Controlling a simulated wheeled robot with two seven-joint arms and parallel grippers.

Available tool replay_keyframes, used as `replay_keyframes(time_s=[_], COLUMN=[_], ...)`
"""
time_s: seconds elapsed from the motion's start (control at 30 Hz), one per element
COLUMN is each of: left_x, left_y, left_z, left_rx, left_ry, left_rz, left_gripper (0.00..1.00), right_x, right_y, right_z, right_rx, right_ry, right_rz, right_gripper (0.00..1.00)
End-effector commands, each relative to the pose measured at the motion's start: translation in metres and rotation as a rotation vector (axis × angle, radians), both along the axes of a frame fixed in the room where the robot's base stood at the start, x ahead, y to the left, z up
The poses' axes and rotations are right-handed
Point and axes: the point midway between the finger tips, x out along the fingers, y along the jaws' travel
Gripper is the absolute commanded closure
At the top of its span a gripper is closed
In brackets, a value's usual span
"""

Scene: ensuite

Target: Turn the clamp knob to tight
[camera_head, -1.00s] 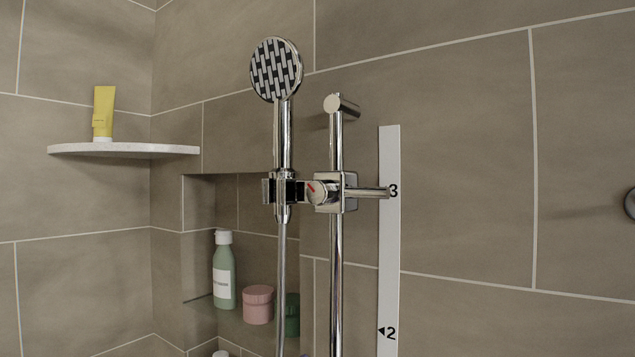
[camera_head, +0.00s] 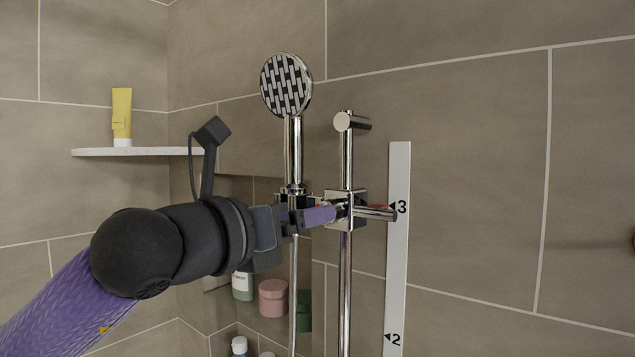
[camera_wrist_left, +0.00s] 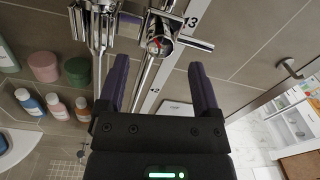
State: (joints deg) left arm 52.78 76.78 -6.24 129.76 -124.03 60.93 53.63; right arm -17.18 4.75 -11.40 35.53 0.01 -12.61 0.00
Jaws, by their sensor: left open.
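The clamp knob (camera_wrist_left: 158,46) is a round chrome knob with a red mark, on the front of the chrome clamp on the slide rail (camera_head: 345,270). In the head view my left gripper (camera_head: 335,210) reaches in from the left and hides most of the knob. The clamp body (camera_head: 359,197) shows just behind the fingertips. In the left wrist view the purple fingers of my left gripper (camera_wrist_left: 158,64) are apart and empty, with the knob ahead of the gap between them. I cannot tell how near they are to it. My right gripper is not in view.
The hand shower (camera_head: 287,85) stands in its holder left of the rail. A chrome bar (camera_head: 376,213) sticks out right from the clamp towards the 3 on the white scale strip (camera_head: 398,250). Bottles and a pink jar (camera_head: 273,298) stand in the niche. The right wall is clear.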

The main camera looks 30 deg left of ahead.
Motion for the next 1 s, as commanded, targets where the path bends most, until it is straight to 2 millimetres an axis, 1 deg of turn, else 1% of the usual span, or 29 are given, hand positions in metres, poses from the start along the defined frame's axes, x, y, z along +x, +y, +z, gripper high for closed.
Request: replay_keyframes(time_s=[0.03, 0.1, 0.2, 0.3, 0.5, 0.53, 0.57, 0.6, 0.67, 0.7, 0.87, 0.9, 1.0], left_x=[0.01, 0.022, 0.032, 0.037, 0.037, 0.037, 0.037, 0.037, 0.037, 0.037, 0.037, 0.037, 0.037], left_y=[-0.002, -0.003, -0.005, -0.005, -0.005, -0.005, -0.005, -0.005, -0.005, -0.005, -0.005, -0.005, -0.005], left_z=[0.007, 0.006, 0.003, 0.0, -0.001, -0.001, -0.001, -0.001, -0.001, -0.001, -0.001, -0.001, -0.001], left_rx=[-0.002, -0.003, -0.002, 0.001, 0.002, 0.002, 0.002, 0.002, 0.002, 0.002, 0.002, 0.002, 0.002], left_ry=[0.003, 0.002, 0.002, 0.0, 0.0, 0.0, 0.0, 0.001, 0.001, 0.001, 0.001, 0.001, 0.001], left_rz=[-0.004, -0.003, -0.003, -0.002, -0.002, -0.002, -0.003, -0.002, -0.003, -0.003, -0.003, -0.003, -0.003], left_gripper=[0.17, 0.17, 0.17, 0.17, 0.17, 0.22, 0.28, 0.36, 0.49, 0.58, 0.92, 1.0, 1.0], right_x=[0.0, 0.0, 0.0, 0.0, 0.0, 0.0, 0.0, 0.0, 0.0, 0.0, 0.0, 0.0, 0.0], right_y=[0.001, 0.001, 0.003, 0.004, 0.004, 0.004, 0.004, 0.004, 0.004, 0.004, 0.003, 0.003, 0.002], right_z=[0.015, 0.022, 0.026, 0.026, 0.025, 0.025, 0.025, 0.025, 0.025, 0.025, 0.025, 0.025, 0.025], right_rx=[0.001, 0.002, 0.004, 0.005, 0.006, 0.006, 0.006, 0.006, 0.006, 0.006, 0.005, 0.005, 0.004], right_ry=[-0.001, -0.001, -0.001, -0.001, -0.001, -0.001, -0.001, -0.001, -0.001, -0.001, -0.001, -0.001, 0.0], right_rz=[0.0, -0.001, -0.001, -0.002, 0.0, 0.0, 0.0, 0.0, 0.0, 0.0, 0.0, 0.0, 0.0], right_gripper=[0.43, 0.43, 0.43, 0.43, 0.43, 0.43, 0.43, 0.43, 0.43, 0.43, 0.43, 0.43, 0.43])
